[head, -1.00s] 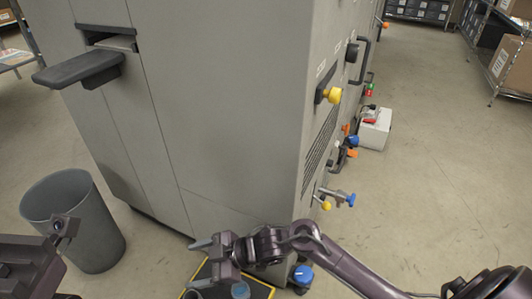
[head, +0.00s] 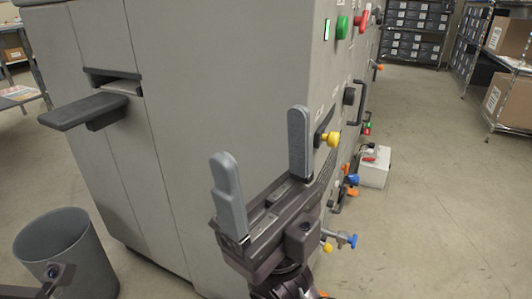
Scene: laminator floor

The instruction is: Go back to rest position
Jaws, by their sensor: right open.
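My right gripper (head: 264,170) is raised in front of the corner of the large grey machine (head: 220,80). Its two grey fingers point up and stand wide apart, with nothing between them. It hides part of the machine's lower corner. A small part of my left arm shows at the bottom left corner of the head view, but its gripper fingers do not show.
A grey bin (head: 65,250) stands at the lower left. The machine has a black shelf (head: 90,110), a yellow knob (head: 332,139), a green button (head: 342,27) and a red button (head: 361,21). A white box (head: 375,170) sits beside it. The floor at right is clear.

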